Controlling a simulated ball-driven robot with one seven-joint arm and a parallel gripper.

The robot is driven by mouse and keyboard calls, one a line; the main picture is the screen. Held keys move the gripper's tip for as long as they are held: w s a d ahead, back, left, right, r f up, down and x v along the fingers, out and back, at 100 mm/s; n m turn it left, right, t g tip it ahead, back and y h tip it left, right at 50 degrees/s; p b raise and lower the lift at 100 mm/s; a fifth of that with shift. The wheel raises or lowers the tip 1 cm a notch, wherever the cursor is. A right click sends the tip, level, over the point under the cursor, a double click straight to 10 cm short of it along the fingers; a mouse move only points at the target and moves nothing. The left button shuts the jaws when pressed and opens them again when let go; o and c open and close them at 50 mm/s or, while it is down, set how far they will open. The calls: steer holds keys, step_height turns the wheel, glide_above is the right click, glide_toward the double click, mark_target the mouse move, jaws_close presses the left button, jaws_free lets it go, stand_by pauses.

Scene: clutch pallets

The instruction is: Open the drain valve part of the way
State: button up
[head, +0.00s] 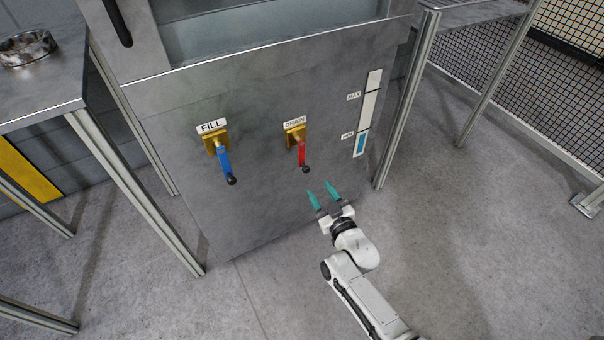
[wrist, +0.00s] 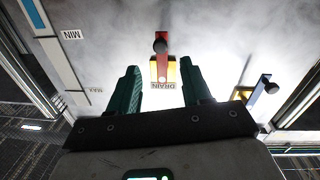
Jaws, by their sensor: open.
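The drain valve has a red lever (head: 303,155) with a black knob, hanging straight down from a brass fitting under a DRAIN label (head: 295,122). In the wrist view the red lever (wrist: 159,66) shows upside down, between my two fingers in the picture. My gripper (head: 322,190) has teal fingers, is open and empty, and is below and slightly right of the lever in the head view, apart from it. The wrist view shows both spread fingers (wrist: 162,86); how far the lever is from them is hard to tell.
A blue fill lever (head: 225,163) hangs down left of the drain lever under a FILL label (head: 211,126). A level gauge (head: 367,115) marked MAX and MIN is on the right of the grey panel (head: 260,210).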

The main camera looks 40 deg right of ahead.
mark_target(307, 171)
steer(key=b+x, duration=0.3)
steer(key=x, duration=0.7)
jaws_close()
stand_by(0.4)
